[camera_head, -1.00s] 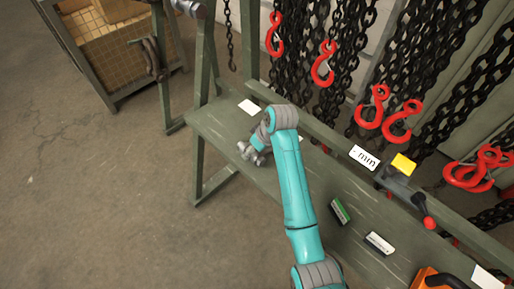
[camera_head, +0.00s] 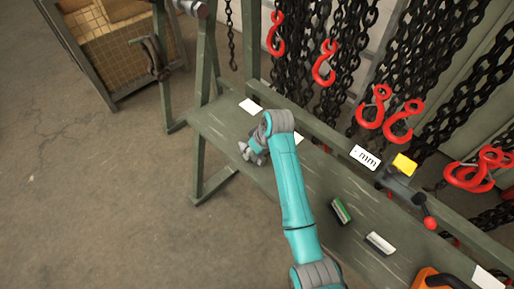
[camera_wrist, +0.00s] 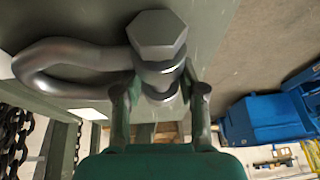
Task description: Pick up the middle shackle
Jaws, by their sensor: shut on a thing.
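The shackle (camera_wrist: 70,62) is a grey metal bow with a large hex-headed bolt, and it fills the upper left of the wrist view. My gripper (camera_wrist: 161,92) has its two fingers on either side of the bolt, closed on it just below the hex head. In the head view my gripper (camera_head: 252,153) is over the far left part of the green bench (camera_head: 228,140), and the shackle there is small and mostly hidden by my wrist. I cannot tell whether it touches the bench top. No other shackle is clearly visible.
Black chains with red hooks (camera_head: 371,108) hang behind the bench. Blue equipment (camera_wrist: 262,118) stands at the right in the wrist view.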

